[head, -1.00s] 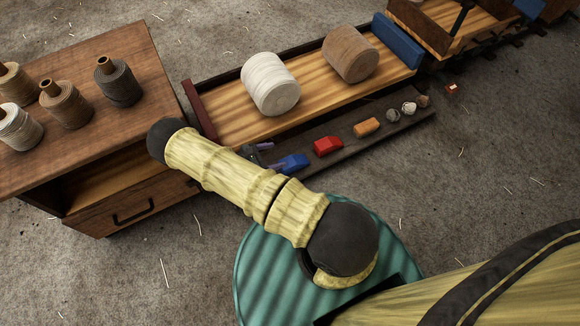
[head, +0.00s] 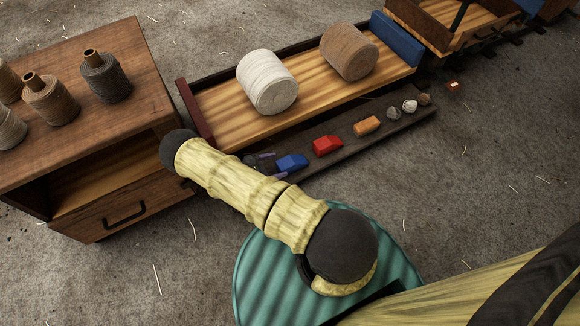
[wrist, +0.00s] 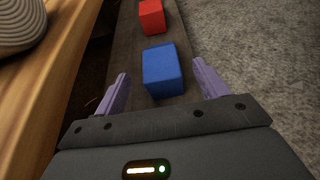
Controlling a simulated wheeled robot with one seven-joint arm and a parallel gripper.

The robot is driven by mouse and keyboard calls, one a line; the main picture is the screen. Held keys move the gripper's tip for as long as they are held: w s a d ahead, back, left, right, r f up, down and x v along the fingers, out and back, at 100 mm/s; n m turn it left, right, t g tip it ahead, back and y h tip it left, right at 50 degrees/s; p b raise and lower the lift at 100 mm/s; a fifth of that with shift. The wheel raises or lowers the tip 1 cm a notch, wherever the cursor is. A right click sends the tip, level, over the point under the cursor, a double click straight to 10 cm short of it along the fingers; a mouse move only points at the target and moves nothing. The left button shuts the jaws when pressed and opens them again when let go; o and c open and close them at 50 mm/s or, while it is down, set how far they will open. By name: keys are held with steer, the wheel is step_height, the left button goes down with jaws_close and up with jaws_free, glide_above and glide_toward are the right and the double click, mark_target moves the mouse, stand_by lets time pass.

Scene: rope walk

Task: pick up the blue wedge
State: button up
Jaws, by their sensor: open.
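The blue wedge (head: 292,163) lies on a narrow dark plank (head: 402,127) beside the wooden cart, nearest my gripper in the row. In the wrist view the blue wedge (wrist: 161,70) sits ahead of and between my two purple fingers, with a gap on each side. My gripper (wrist: 160,88) is open and empty. In the head view my gripper (head: 272,167) is at the near end of the plank beside the wedge, partly hidden by my arm.
A red block (head: 327,146), an orange block (head: 367,126) and small round balls (head: 409,106) line the plank. The cart (head: 235,125) carries a white spool (head: 267,82) and a brown spool (head: 349,52). A wooden cabinet (head: 140,65) with spools stands left. Open floor lies right.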

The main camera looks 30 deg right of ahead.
mark_target(283, 164)
steer(key=b+x, duration=0.2)
steer(key=x, duration=0.3)
steer(key=shift+d+f+b, duration=0.1)
steer(key=shift+f+b, duration=0.1)
steer(key=shift+b, duration=0.2)
steer(key=shift+d, duration=0.45)
steer(key=shift+c, duration=0.2)
steer(key=shift+w, duration=0.1)
steer(key=c, duration=1.1)
